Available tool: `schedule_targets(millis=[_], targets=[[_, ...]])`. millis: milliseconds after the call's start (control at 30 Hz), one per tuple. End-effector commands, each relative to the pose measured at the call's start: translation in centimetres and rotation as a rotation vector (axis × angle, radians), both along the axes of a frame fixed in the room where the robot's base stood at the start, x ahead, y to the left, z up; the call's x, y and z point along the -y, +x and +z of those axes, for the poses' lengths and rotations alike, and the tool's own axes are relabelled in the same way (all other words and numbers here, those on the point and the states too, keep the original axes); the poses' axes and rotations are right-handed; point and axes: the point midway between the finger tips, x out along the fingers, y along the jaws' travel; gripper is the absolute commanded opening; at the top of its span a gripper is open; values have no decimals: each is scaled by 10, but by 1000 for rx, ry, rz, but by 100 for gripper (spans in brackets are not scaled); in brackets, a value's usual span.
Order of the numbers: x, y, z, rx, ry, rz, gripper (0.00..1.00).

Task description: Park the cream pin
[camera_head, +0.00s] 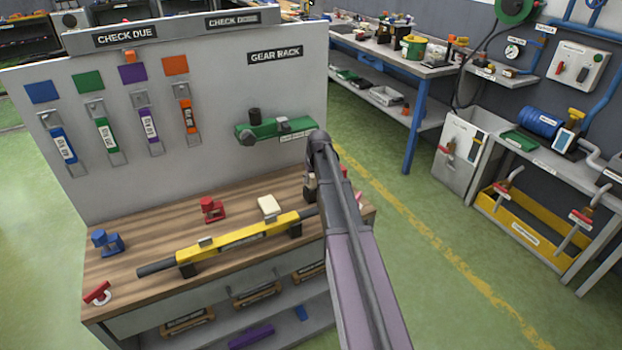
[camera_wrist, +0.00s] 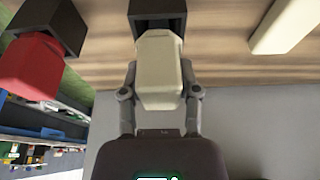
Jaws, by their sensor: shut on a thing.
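The cream pin (camera_wrist: 160,85) is between the two fingers of my gripper (camera_wrist: 160,72) in the wrist view. The fingers are shut on its sides. A dark square block (camera_wrist: 157,17) is right at the pin's far end; I cannot tell whether the pin is inside it, touching it or just in front. In the head view my arm hides the gripper and the held pin at the bench's right end.
A red piece (camera_wrist: 28,68) with a dark block (camera_wrist: 48,25) is close on the left in the wrist view. A cream block (camera_head: 269,205) lies behind the yellow beam (camera_head: 235,241) on the wooden bench (camera_head: 150,225). An upright board (camera_head: 215,100) stands behind.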

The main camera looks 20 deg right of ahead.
Motion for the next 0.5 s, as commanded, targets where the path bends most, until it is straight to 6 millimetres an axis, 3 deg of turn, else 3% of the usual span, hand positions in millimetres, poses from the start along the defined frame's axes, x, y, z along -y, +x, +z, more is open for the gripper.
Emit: schedule_targets(millis=[500], targets=[[0,0,-10,0,0,0,0]])
